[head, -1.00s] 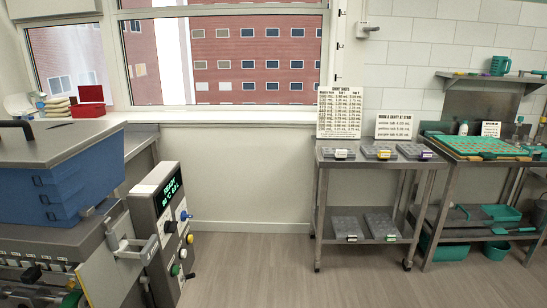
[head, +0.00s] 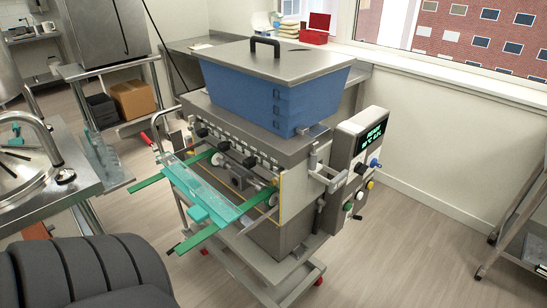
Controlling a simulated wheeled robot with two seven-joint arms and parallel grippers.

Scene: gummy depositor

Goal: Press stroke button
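The gummy depositor (head: 262,146) stands in the middle of the head view, with a blue hopper (head: 262,97) under a grey lid. Its control panel (head: 343,160) is on the right side, with a lit green display (head: 376,137) whose first line seems to read READY. Below the display are a blue knob (head: 375,163), a yellow button (head: 370,184), a white one, a green one (head: 348,206) and a small dark control near the bottom. Their labels are too small to read, so I cannot tell which is the stroke button. Neither gripper is in view.
A teal tray (head: 205,190) on green rails (head: 205,238) sticks out at the depositor's front. A steel sink counter (head: 45,170) is at the left. A metal shelf cart (head: 525,225) stands at the right edge. The floor (head: 420,245) right of the depositor is clear.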

